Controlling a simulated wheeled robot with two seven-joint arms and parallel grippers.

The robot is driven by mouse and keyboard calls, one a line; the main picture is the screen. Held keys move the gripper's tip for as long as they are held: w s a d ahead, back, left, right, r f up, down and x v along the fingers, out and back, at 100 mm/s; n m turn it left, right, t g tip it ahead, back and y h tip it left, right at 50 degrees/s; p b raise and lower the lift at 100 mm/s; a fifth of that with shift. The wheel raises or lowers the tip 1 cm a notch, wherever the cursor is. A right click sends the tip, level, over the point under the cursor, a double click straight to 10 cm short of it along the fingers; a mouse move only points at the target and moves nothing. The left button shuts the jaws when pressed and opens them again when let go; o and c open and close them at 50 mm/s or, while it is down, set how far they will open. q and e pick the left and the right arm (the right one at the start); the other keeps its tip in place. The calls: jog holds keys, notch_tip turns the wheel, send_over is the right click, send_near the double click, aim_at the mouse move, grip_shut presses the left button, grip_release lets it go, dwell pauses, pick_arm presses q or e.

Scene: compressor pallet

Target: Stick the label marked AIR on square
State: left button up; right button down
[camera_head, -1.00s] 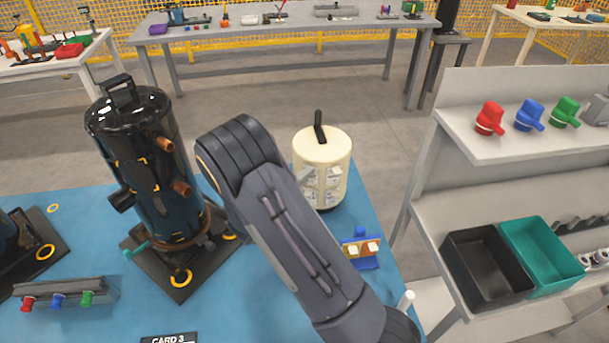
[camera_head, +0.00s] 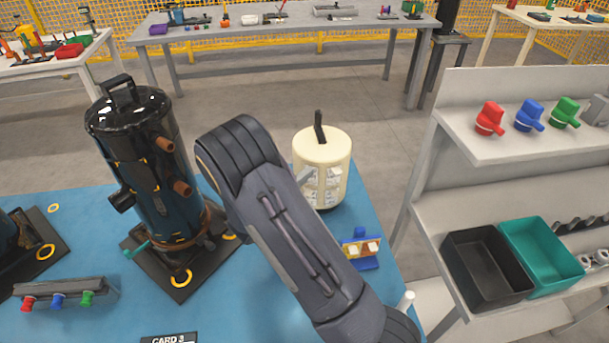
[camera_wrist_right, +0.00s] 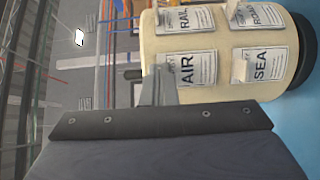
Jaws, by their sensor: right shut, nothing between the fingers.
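The AIR label (camera_wrist_right: 192,70) is a white card on the side of a cream cylinder (camera_wrist_right: 222,40), beside other labels. The cylinder also shows in the head view (camera_head: 322,148), its labels too small to read there. My right gripper (camera_wrist_right: 158,76) is shut and empty. Its fingertips are at the AIR label's edge in the wrist view; I cannot tell whether they touch it. In the head view the right gripper (camera_head: 307,174) is in front of the cylinder's left side. A dark compressor (camera_head: 147,165) carries small orange corner marks on its front. My left gripper is not in view.
RAIL (camera_wrist_right: 186,18) and SEA (camera_wrist_right: 266,64) labels sit near the AIR label, with small projecting tabs. A blue holder with pale blocks (camera_head: 366,262) stands right of my arm. A black bin (camera_head: 462,282) and a teal bin (camera_head: 516,232) sit on the right shelf.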

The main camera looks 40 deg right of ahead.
jog(key=shift+s+a+p, duration=0.3)
jog(key=shift+s+a, duration=0.2)
jog(key=shift+a, duration=0.35)
jog(key=shift+s+a+p, duration=0.35)
jog(key=shift+s+a, duration=0.1)
jog(key=shift+a, duration=0.45)
jog(key=shift+s+a+p, duration=0.3)
jog(key=shift+s+a, duration=0.2)
jog(key=shift+a, duration=0.35)
dwell(0.3)
